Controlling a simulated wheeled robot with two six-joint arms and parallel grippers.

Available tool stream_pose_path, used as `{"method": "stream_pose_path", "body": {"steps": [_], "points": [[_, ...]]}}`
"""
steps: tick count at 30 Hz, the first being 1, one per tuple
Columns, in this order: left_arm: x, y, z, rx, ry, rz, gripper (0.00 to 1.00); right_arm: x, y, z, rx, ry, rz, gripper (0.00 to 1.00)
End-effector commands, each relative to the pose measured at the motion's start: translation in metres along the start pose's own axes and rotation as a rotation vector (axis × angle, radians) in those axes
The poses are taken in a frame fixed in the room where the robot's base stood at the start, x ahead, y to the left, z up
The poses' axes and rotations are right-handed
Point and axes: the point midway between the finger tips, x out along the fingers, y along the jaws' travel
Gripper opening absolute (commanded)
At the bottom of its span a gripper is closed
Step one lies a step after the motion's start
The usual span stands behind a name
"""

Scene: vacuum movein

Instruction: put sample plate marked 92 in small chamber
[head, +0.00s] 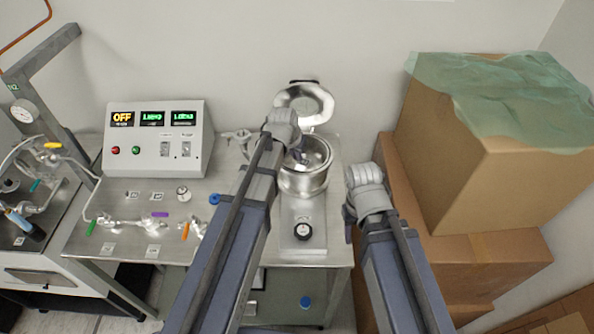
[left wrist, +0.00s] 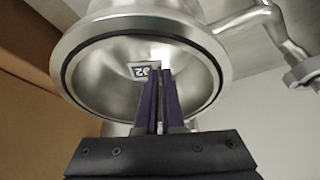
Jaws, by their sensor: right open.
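The small chamber (head: 302,184) is a round steel pot with its lid (head: 318,112) tilted open behind it. My left gripper (head: 296,152) reaches over the chamber mouth. In the left wrist view, the fingers (left wrist: 158,75) point into the round opening (left wrist: 205,85), almost together with a thin gap. The sample plate marked 92 (left wrist: 141,70) shows at the fingertips, inside the rim's outline. The fingers appear shut on it; their contact is partly hidden, and I cannot tell whether it touches the chamber floor. My right gripper (head: 349,222) is open and empty, right of the chamber.
A control box (head: 155,165) with green displays and an OFF sign stands at the bench's left. Valves and tubing (head: 130,222) lie in front of it. Cardboard boxes (head: 480,180) with a green sheet (head: 500,90) crowd the right side.

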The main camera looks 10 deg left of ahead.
Motion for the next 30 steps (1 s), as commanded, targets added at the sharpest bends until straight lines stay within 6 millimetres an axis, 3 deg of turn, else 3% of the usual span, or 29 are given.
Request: {"method": "stream_pose_path", "body": {"steps": [7, 16, 29, 30], "points": [[0.007, 0.0, 0.003, 0.0, 0.0, 0.0, 0.0, 0.007, -0.001, 0.0, 0.001, 0.0, 0.0, 0.5], [0.038, 0.0, 0.015, 0.0, 0.0, 0.0, 0.0, 0.041, -0.004, -0.002, 0.002, 0.0, 0.0, 0.5], [0.04, 0.0, 0.017, 0.0, 0.0, 0.0, 0.0, 0.043, -0.004, -0.003, 0.002, 0.0, 0.0, 0.5], [0.039, 0.0, 0.016, 0.0, 0.0, 0.0, 0.08, 0.042, -0.004, -0.003, 0.002, 0.0, 0.0, 0.5]]}}
